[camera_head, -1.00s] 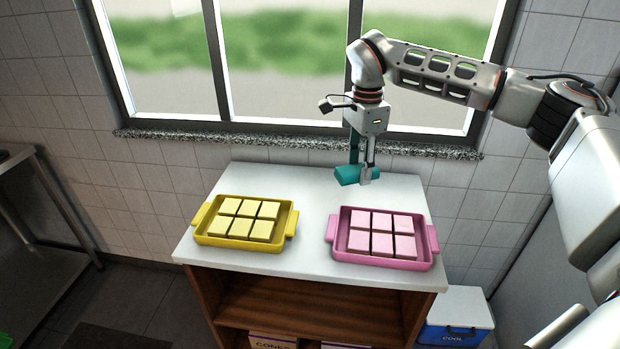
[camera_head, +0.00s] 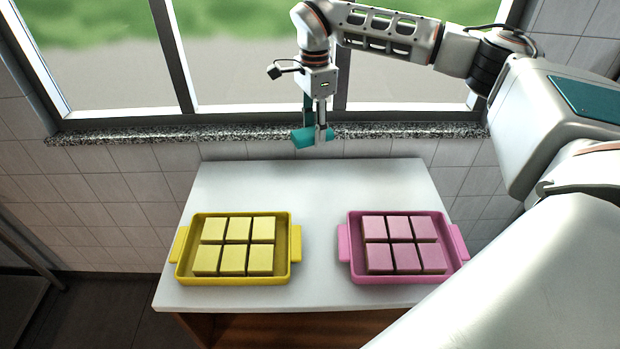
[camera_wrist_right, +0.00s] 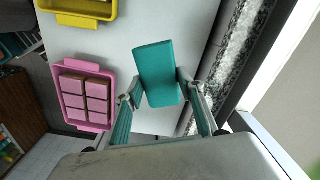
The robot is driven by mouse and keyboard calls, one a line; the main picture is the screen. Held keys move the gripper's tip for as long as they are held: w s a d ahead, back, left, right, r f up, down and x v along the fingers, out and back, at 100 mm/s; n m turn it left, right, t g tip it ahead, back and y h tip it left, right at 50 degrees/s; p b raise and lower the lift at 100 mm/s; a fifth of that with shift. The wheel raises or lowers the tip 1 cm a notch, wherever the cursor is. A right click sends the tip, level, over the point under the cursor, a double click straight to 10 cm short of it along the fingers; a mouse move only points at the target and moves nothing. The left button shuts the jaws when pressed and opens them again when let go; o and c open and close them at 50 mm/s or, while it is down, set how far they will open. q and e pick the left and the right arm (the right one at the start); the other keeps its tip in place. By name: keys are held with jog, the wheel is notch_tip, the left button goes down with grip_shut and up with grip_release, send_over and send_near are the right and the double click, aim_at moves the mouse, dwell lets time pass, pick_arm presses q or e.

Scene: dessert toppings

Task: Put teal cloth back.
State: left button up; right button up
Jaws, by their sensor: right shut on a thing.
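The teal cloth (camera_head: 304,138) is a small folded block. My right gripper (camera_head: 317,136) is shut on it and holds it up near the back of the white table (camera_head: 262,180), in front of the window sill in the head view. In the right wrist view the cloth (camera_wrist_right: 155,72) sits between the two fingertips of the right gripper (camera_wrist_right: 157,92), with the table top beneath and beyond it. My left gripper is in neither view.
A yellow tray (camera_head: 182,262) with several yellow blocks stands at the table's front left. A pink tray (camera_head: 346,255) with several pink blocks stands at the front right. The table's back strip is clear. A granite sill (camera_head: 200,134) runs behind it below the window.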

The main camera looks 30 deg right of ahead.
aim_at(314, 187)
notch_tip(314, 187, down, 17)
jog(key=shift+r+p, duration=0.2)
jog(key=shift+p, duration=0.25)
jog(key=o, duration=0.7)
jog(key=shift+f, duration=0.15)
jog(key=shift+c, duration=0.2)
jog(key=o, duration=0.4)
notch_tip(314, 187, up, 12)
jog(key=b, duration=0.1)
jog(key=shift+r, duration=0.2)
